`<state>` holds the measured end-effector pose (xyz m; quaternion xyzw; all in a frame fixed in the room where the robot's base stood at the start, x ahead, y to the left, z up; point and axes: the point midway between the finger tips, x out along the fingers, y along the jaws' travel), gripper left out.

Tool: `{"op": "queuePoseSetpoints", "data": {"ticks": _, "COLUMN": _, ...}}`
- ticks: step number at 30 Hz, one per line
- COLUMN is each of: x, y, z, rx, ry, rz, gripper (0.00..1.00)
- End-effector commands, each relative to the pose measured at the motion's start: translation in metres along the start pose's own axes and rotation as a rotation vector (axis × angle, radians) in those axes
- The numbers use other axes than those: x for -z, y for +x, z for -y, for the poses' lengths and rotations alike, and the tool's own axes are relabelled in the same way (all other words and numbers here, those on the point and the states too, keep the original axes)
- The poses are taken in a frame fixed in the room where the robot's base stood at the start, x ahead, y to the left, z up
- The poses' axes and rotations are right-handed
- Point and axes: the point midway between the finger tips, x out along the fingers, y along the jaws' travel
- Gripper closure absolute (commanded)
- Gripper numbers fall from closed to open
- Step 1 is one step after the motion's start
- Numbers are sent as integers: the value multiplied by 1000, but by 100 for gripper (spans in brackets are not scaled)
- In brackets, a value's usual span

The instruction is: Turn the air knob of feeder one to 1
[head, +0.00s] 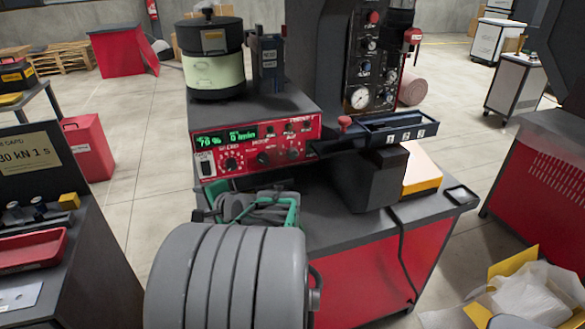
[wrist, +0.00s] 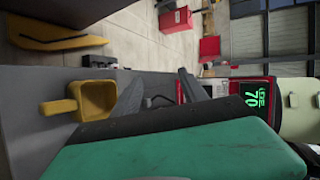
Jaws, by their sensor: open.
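Feeder one appears to be the unit with a red control panel (head: 255,145) below a black-lidded, pale green bowl (head: 213,70). Green displays read 70 % and 0. Dark knobs, a left one (head: 231,163), a middle one (head: 262,158) and a right one (head: 293,154), line the panel's lower row. Their labels and settings are too small to read, so I cannot tell which is the air knob. My gripper (wrist: 162,82) is open and empty, its grey fingers apart. In the head view its green body is just below the panel, partly hidden by my arm. The panel (wrist: 258,98) shows sideways in the wrist view.
Right of the panel are a small tray (head: 390,134), a red-topped knob (head: 344,121) and a black panel with a gauge (head: 360,98). A left bench holds a red tray (head: 35,247). A yellow scoop-like piece (wrist: 95,98) shows in the wrist view.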

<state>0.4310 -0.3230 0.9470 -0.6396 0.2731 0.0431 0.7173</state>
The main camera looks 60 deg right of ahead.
Motion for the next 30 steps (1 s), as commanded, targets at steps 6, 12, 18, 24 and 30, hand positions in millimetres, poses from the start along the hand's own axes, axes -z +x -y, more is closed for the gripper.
{"op": "queuePoseSetpoints", "data": {"ticks": 6, "x": 186, "y": -80, "z": -14, "rx": 457, "ry": 663, "rz": -254, "gripper": 49}}
{"op": "queuePoseSetpoints", "data": {"ticks": 12, "x": 237, "y": -125, "z": -16, "rx": 642, "ry": 843, "rz": -299, "gripper": 49}}
{"op": "queuePoseSetpoints", "data": {"ticks": 18, "x": 252, "y": -98, "z": -2, "rx": 640, "ry": 843, "rz": -296, "gripper": 49}}
{"op": "queuePoseSetpoints", "data": {"ticks": 24, "x": 268, "y": -73, "z": 11, "rx": 640, "ry": 842, "rz": -298, "gripper": 49}}
{"op": "queuePoseSetpoints", "data": {"ticks": 30, "x": 272, "y": -67, "z": 14, "rx": 640, "ry": 842, "rz": -300, "gripper": 49}}
